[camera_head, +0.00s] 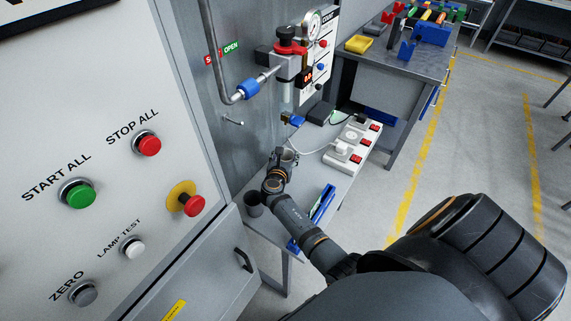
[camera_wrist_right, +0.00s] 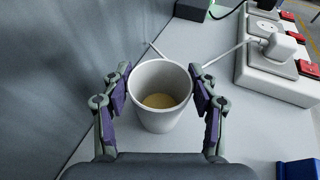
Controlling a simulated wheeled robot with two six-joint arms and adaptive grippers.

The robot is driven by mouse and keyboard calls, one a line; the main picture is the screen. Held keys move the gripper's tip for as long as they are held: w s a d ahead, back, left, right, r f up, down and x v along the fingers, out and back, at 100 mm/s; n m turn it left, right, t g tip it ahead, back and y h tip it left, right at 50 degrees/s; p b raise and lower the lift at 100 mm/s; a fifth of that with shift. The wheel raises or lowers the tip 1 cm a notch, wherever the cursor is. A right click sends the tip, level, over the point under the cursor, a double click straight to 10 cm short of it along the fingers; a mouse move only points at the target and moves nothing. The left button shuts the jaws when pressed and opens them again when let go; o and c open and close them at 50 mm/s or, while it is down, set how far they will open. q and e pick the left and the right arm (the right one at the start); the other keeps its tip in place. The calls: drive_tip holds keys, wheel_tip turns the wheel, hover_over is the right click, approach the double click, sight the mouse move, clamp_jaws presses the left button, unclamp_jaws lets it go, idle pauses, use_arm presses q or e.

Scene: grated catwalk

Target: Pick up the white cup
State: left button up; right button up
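The white cup (camera_wrist_right: 161,117) stands upright between the fingers of my right gripper (camera_wrist_right: 161,88) in the right wrist view. It holds a little yellowish liquid at its bottom. The purple finger pads lie against its left and right sides near the rim. In the head view my right gripper (camera_head: 285,157) is above the small grey table, close to the metal wall, and mostly hides the cup. I cannot tell whether the cup's base touches the table. My left gripper is not in view.
A white power strip (camera_head: 352,147) with red switches and plugs lies behind the gripper. A valve with a pipe (camera_head: 287,65) hangs above. A control panel (camera_head: 100,170) stands left.

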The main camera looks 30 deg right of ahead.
drive_tip(key=c, duration=0.3)
drive_tip(key=shift+r, duration=0.2)
drive_tip(key=s+d+r+p, duration=0.1)
drive_tip(key=s+r, duration=1.1)
drive_tip(key=s, duration=0.2)
drive_tip(key=shift+d+r, duration=0.15)
drive_tip(key=shift+r, duration=0.1)
